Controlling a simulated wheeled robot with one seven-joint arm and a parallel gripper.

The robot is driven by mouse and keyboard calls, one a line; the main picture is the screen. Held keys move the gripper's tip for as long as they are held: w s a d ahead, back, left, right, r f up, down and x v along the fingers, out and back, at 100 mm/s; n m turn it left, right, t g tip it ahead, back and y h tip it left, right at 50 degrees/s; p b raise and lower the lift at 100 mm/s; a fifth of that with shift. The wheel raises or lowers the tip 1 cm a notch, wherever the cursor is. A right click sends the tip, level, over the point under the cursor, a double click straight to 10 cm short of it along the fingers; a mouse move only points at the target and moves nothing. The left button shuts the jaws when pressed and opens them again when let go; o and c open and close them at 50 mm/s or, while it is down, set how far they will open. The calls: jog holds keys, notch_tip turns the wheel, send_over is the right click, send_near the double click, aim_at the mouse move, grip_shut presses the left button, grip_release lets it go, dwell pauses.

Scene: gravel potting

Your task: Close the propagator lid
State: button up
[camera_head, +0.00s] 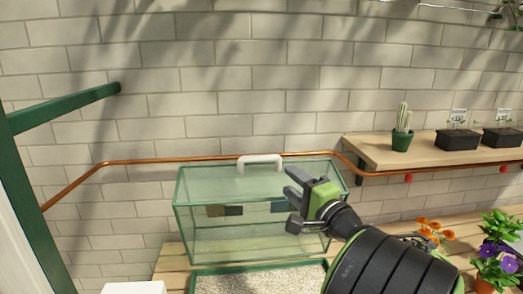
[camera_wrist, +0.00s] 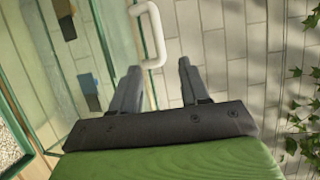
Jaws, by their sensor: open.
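The propagator (camera_head: 215,240) is a clear glass box with green edges, standing on a slatted wooden bench. Its glass lid (camera_head: 215,180) has a white handle (camera_head: 260,163) at the far upper edge; I cannot tell the lid's exact angle. My gripper (camera_head: 298,203) is open and empty, in front of the box's right part and covering some of it, apart from the handle in this view. In the wrist view, the white handle (camera_wrist: 153,35) shows ahead of the gap between my fingers (camera_wrist: 157,88), beside a green-edged pane.
A green-rimmed gravel tray (camera_head: 205,270) lies in front of the propagator. A wooden shelf (camera_head: 375,150) at right carries a cactus (camera_head: 402,130) and black seedling pots (camera_head: 457,139). Orange flowers (camera_head: 428,228) and purple flowers (camera_head: 487,251) stand lower right. A copper pipe (camera_head: 130,161) runs along the brick wall.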

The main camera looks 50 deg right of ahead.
aim_at(264, 161)
jog(key=p+x, duration=0.4)
jog(key=x, duration=1)
jog(key=shift+f, duration=0.2)
grip_shut()
